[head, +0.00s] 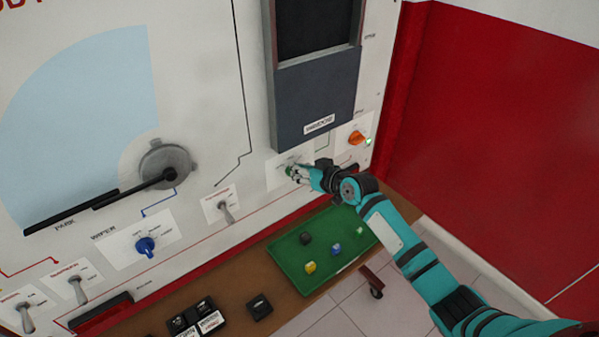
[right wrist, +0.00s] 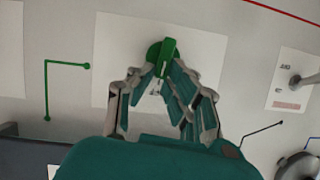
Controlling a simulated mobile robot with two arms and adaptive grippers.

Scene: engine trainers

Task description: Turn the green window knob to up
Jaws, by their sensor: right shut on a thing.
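The green window knob (head: 291,170) sits on a white label plate on the panel, below the dark window unit. In the right wrist view the knob (right wrist: 163,58) shows a round green base with a raised bar handle. My right gripper (head: 300,174) reaches it from the right. In the right wrist view its fingertips (right wrist: 160,72) close in on both sides of the handle, shut on it. The fingers hide part of the knob, and the label's lettering is too small to read. My left gripper is not in view.
An orange knob (head: 356,138) with a lit green lamp is to the right. A toggle switch (head: 226,212) and a blue knob (head: 146,246) are to the left. Below, a brown bench holds a green tray (head: 290,262) with loose small parts.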

